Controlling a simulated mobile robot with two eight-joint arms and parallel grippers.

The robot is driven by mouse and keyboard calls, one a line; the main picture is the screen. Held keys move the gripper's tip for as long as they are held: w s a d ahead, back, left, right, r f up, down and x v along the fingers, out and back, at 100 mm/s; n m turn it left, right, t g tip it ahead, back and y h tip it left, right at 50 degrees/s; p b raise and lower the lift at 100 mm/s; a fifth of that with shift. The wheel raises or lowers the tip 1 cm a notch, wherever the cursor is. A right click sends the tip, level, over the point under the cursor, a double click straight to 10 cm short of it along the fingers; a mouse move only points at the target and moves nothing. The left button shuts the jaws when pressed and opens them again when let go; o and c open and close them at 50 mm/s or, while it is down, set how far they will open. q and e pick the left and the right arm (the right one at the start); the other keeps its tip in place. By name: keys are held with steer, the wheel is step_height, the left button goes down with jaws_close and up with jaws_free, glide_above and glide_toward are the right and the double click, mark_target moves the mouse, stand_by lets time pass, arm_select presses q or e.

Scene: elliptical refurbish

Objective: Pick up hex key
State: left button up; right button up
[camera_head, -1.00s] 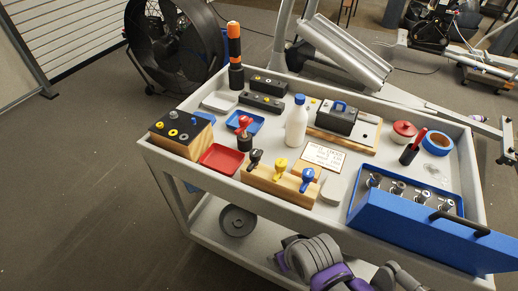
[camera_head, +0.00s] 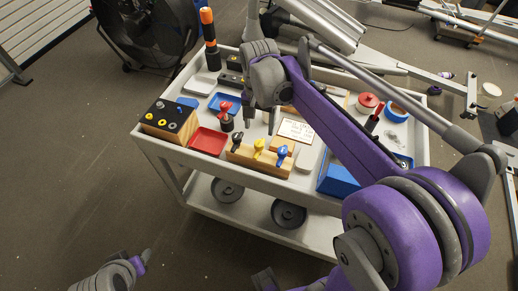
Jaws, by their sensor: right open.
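A wooden block (camera_head: 243,158) at the cart's front edge holds T-handled tools that look like hex keys: a black one (camera_head: 237,138), a yellow one (camera_head: 259,144) and a blue one (camera_head: 282,152). A similar red-handled tool (camera_head: 226,106) stands just behind. My right gripper (camera_head: 261,121) points down over the cart, behind and above the block. Its fingers are apart with nothing seen between them, and it looks clear of the handles. Part of my left arm shows at the bottom left; its jaws cannot be made out.
The grey cart (camera_head: 170,147) carries a red tray (camera_head: 207,141), a blue tray (camera_head: 224,98), a black-topped wooden block (camera_head: 170,120), a blue toolbox (camera_head: 338,181), a tape roll (camera_head: 396,111) and a black-and-orange cylinder (camera_head: 209,38). A large fan (camera_head: 150,30) stands behind.

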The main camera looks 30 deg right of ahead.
mark_target(259, 143)
steer(key=f, duration=1)
steer(key=shift+s+a, duration=0.15)
steer(key=shift+s, duration=0.2)
jaws_close()
